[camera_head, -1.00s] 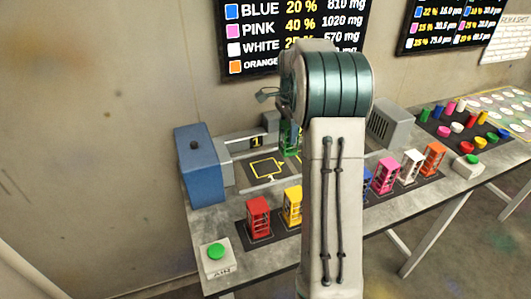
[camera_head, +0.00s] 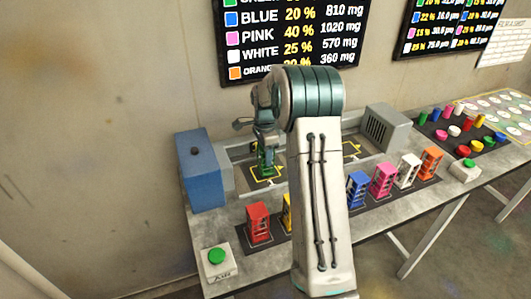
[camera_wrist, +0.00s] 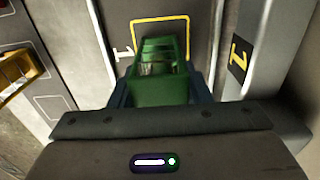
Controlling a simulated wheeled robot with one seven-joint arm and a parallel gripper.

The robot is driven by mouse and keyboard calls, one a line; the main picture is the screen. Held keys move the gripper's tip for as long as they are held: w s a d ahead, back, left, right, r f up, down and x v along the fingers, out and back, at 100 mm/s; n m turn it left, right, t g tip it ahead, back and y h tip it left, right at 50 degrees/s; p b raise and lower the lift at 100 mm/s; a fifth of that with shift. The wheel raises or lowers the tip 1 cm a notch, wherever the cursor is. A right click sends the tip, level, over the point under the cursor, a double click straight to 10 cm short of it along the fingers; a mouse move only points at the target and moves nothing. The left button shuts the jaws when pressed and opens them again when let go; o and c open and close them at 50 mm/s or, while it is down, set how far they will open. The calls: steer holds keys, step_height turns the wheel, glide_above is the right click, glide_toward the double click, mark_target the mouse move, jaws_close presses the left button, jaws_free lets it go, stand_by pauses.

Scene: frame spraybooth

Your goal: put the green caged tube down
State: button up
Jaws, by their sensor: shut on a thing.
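The green caged tube (camera_head: 266,161) is in my gripper (camera_head: 266,146), over the booth floor near the yellow outline marked 1 (camera_head: 270,178). In the wrist view the tube (camera_wrist: 160,75) sits between my fingers (camera_wrist: 160,92), with the yellow outline (camera_wrist: 160,20) and a white 1 beyond it. The gripper is shut on the tube. I cannot tell whether the tube's base touches the floor. My arm hides part of the booth in the head view.
A blue box (camera_head: 202,170) stands left and a grey vented box (camera_head: 388,129) right. In front stand red (camera_head: 258,223), blue (camera_head: 357,189), pink (camera_head: 383,180), white (camera_head: 407,171) and orange (camera_head: 431,163) caged tubes, and a partly hidden yellow one. A green button (camera_head: 217,253) is front left.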

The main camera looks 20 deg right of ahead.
steer(key=shift+f, duration=0.1)
steer(key=o, duration=1.1)
steer(key=shift+o, duration=0.2)
